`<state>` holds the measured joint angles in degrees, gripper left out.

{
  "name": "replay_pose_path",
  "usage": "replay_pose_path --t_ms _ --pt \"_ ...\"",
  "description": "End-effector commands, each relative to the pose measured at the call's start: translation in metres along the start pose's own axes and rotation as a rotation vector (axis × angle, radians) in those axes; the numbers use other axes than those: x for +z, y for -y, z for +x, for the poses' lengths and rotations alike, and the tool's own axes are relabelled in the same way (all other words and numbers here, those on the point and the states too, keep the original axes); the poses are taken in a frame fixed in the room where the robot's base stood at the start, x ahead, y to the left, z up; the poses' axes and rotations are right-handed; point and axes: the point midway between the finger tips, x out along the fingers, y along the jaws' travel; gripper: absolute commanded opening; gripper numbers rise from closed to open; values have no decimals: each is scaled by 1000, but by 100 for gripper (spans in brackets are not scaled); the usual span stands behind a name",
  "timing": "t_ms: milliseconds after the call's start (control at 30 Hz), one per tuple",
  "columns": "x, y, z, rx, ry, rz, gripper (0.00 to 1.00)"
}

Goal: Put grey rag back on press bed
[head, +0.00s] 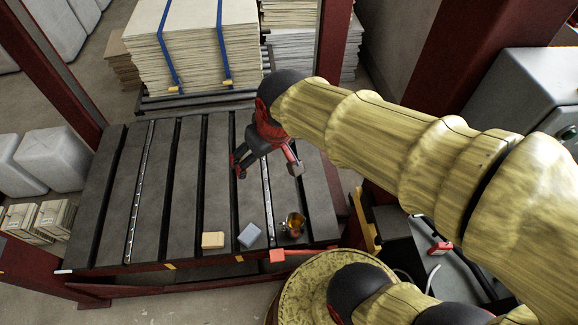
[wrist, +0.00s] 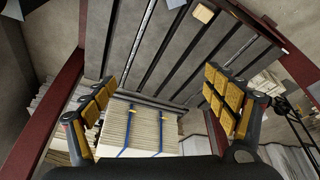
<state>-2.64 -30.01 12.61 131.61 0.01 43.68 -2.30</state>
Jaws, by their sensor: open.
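The likely grey rag (head: 250,235) is a small blue-grey folded piece. It lies on the dark slatted press bed (head: 188,190) near its front edge, between a pale yellow block (head: 213,240) and an amber jar (head: 293,225). In the wrist view, part of the rag (wrist: 175,3) shows at the top edge beside the block (wrist: 204,13). My gripper (head: 237,164) is open and empty over the middle-right of the bed, farther back than the rag and apart from it. Its yellow-padded fingers (wrist: 159,75) are spread wide in the wrist view.
A tall strapped stack of pale sheets (head: 190,45) stands behind the bed. Dark red posts (head: 55,70) rise at its sides. A red-headed tool (head: 278,255) lies at the front edge. The bed's left and middle are clear. White containers (head: 52,160) stand left.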

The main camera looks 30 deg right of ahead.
Motion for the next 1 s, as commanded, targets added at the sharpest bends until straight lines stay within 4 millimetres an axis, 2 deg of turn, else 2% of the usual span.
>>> replay_pose_path --t_ms 33,100,200,300,467,1000 --pt "11 -3 -20 5 -29 16 86" --pt "26 -6 -40 10 -53 37 86" --pt "45 -8 -60 16 -80 58 86" --pt "58 -9 -71 20 -96 73 86" --pt "67 -10 -77 22 -105 83 86" --pt "66 -10 -77 22 -105 82 86"
